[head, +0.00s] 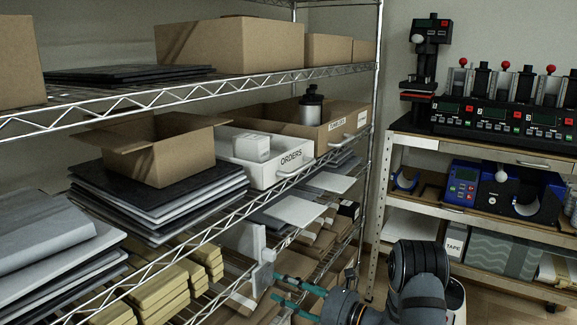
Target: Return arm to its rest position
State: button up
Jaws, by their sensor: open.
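My gripper (276,287) is at the lower middle of the head view, with its two teal fingers apart and pointing left. It is beside the wire shelving, at the height of the lower shelf. My arm (418,285) comes in from the lower right. A pale upright piece (262,278) is close to the fingertips; I cannot tell whether they touch it. No object shows between the fingers.
The wire shelving (377,95) fills the left, holding a white ORDERS bin (258,172) with a small white box (251,148), and cardboard boxes (185,160). A bench (412,141) with mug presses (497,115) stands right. Some floor (380,300) shows between them.

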jog(key=v, duration=0.6)
jog(key=shift+d+r, duration=0.1)
jog(key=shift+r, duration=0.1)
